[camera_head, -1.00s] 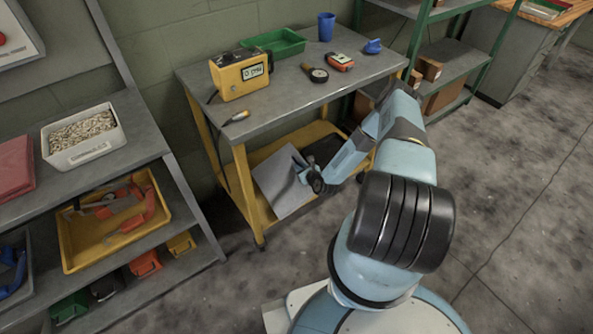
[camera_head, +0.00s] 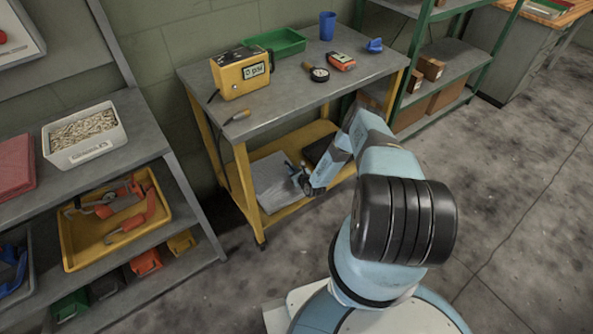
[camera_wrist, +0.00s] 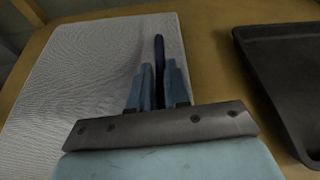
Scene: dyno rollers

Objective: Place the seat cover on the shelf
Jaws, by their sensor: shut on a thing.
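The seat cover (camera_head: 268,180) is a pale grey, fine-textured sheet. It lies roughly flat over the left part of the yellow lower shelf (camera_head: 290,211) of the workbench, and fills the left of the wrist view (camera_wrist: 70,95). My gripper (camera_head: 302,179) is over the right side of the cover, just inside the shelf's front edge. In the wrist view my gripper (camera_wrist: 156,78) is shut, with a narrow dark strip between its fingers. The exact grip point on the cover is hard to make out.
A black tray (camera_wrist: 285,75) sits on the shelf to the right, partly hidden by my arm in the head view. The grey benchtop (camera_head: 290,105) above holds a yellow meter (camera_head: 238,75), a green tray (camera_head: 277,42) and tools. A yellow leg stands at the left front corner.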

